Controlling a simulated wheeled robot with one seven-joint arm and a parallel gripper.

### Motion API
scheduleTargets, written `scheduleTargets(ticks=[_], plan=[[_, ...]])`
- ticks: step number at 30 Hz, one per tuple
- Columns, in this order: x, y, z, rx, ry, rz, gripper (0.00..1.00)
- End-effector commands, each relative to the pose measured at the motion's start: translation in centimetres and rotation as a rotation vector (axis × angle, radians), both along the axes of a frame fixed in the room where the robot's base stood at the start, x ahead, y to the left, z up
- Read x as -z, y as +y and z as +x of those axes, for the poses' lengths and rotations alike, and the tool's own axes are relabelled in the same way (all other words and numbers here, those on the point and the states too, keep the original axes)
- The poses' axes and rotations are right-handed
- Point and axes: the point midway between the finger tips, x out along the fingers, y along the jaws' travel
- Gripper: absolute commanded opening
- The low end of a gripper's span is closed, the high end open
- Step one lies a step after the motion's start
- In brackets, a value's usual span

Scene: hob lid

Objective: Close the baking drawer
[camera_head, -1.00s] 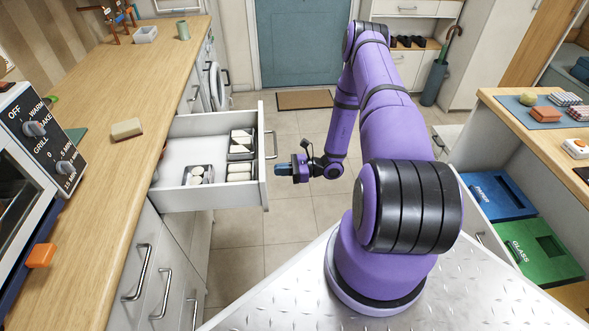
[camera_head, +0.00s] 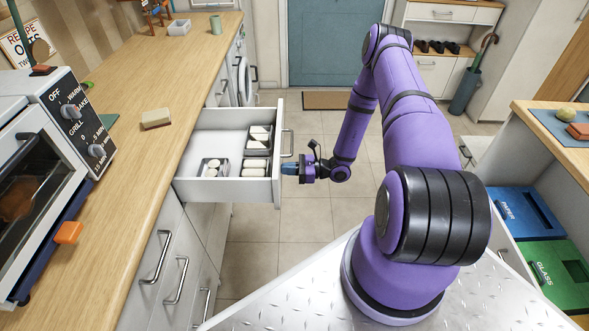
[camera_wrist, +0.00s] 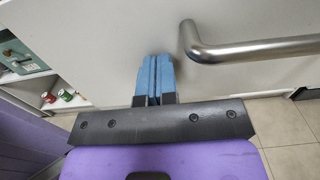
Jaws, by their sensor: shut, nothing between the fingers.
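The baking drawer (camera_head: 190,190) is white and stands pulled out from the counter on the left in the head view. It holds small dark trays with pale pieces. Its white front panel also fills much of the wrist view (camera_wrist: 110,35). Its metal bar handle (camera_head: 287,143) also shows in the wrist view (camera_wrist: 250,48), right of my fingers. My gripper (camera_head: 284,168) has its blue fingers closed together, with nothing between them. The fingertips point at the outer face of the drawer front, near the handle's lower end in the head view. I cannot tell whether they touch it.
The wooden counter (camera_head: 140,170) runs along the left, with a toaster oven (camera_head: 50,170) and a sponge-like block (camera_head: 156,119) on it. Blue (camera_head: 525,213) and green (camera_head: 555,272) bins stand at the right. Tiled floor (camera_head: 255,245) is open below the drawer.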

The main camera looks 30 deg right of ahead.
Motion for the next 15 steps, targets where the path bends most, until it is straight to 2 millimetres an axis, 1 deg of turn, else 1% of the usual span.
scheduleTargets(ticks=[1,5,15], plan=[[0.0,1.0,0.6,-0.002,0.000,0.002,0.00],[0.0,3.6,2.3,-0.003,0.000,0.004,0.00],[0.0,11.5,7.6,-0.003,-0.002,0.002,0.00]])
